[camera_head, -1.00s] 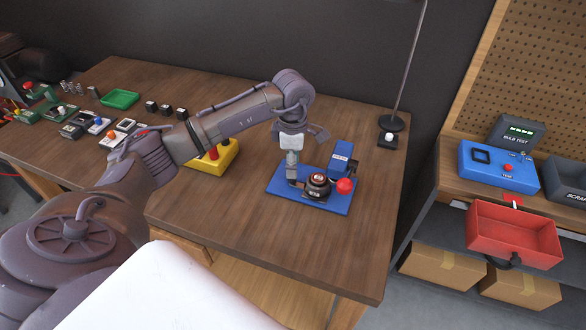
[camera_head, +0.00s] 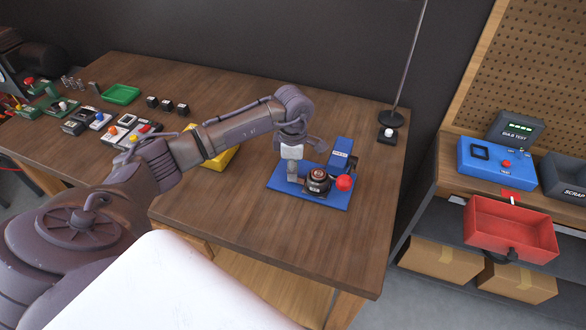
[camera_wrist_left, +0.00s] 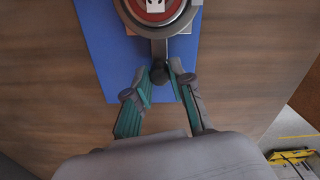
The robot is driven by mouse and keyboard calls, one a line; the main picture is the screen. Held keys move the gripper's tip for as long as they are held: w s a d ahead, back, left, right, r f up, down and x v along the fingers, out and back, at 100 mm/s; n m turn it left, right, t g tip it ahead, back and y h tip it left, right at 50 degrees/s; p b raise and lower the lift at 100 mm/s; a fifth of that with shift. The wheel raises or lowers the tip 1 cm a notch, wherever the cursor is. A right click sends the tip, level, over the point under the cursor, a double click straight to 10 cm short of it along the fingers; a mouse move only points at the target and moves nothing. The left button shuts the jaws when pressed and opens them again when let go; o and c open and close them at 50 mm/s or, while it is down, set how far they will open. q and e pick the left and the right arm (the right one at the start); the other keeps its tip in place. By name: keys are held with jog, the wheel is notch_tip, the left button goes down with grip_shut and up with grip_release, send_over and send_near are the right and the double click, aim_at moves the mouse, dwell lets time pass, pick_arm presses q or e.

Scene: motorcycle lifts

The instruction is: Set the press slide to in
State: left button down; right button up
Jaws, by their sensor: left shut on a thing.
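The press (camera_head: 340,150) stands on a blue base plate (camera_head: 335,202) on the workbench, with a blue upright and a red ball knob (camera_head: 344,183). A round dark part with a reddish-brown top (camera_head: 318,176) sits at its front; it also shows at the top of the left wrist view (camera_wrist_left: 155,8). A dark handle with a rounded end (camera_wrist_left: 159,76), seemingly the slide's, sticks out from under it. My left gripper (camera_head: 296,183) is low over the plate's left side. In the wrist view its fingers (camera_wrist_left: 160,72) are shut on the handle's end. My right gripper is not in view.
A yellow box (camera_head: 218,158) is partly behind my left arm. A green tray (camera_head: 121,94) and several small devices lie at the left. The bench front (camera_head: 250,240) is clear. A red bin (camera_head: 508,232) is at the right.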

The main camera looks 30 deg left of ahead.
aim_at(310, 173)
pick_arm(q)
jog(key=d, duration=0.2)
jog(key=w+d+b, duration=0.1)
jog(key=d, duration=0.1)
jog(key=shift+d+b, duration=0.2)
jog(key=shift+b, duration=0.1)
jog(key=shift+d, duration=0.1)
jog(key=c, duration=1.3)
grip_release()
jog(key=shift+o, duration=1.4)
jog(key=shift+d, duration=0.1)
jog(key=shift+r, duration=0.15)
notch_tip(310, 173, up, 12)
